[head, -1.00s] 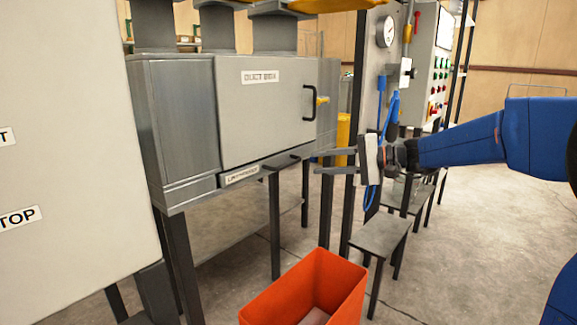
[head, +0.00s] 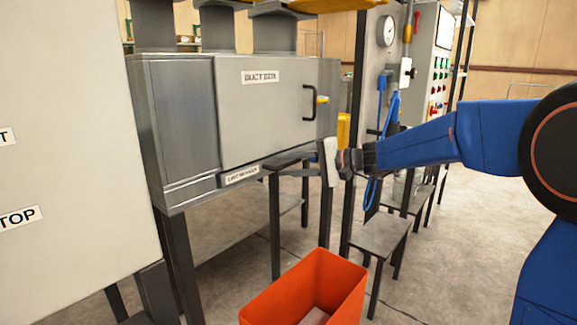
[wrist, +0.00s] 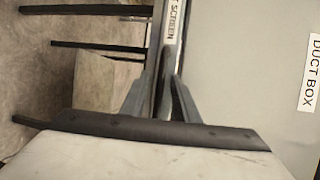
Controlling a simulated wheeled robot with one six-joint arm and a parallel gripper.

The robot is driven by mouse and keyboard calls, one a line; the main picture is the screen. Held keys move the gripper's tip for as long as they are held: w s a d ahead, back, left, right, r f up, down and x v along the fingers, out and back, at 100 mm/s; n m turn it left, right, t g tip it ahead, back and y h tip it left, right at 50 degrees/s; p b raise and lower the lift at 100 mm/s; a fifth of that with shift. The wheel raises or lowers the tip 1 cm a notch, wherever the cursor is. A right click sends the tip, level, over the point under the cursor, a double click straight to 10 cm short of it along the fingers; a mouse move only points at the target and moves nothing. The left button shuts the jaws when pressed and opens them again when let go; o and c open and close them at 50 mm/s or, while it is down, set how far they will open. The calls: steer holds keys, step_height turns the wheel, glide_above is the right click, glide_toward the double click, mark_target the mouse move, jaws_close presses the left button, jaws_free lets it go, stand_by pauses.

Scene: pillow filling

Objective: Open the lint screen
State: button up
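The lint screen (head: 228,180) is a narrow grey drawer front with a white label, set under the duct box door; it looks closed. Its label also shows in the wrist view (wrist: 171,22). My gripper (head: 275,168) is at the screen's dark bar handle, reaching in from the right. In the wrist view my two fingers (wrist: 160,98) stand apart, one on each side of the dark handle (wrist: 165,92). Whether either finger touches the handle cannot be told. In the head view the fingers partly hide the handle.
The duct box (head: 240,110) has a door with its own black handle (head: 309,103) and a yellow latch (head: 322,100). An orange bin (head: 285,295) stands on the floor below. A small grey stool (head: 380,237) and a gauge panel (head: 375,60) are to the right.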

jaws_close()
steer(key=s+d, duration=1.7)
steer(key=d, duration=0.5)
steer(key=shift+s+d, duration=0.15)
steer(key=shift+s, duration=0.05)
jaws_free()
steer(key=v, duration=1.7)
steer(key=shift+d, duration=0.2)
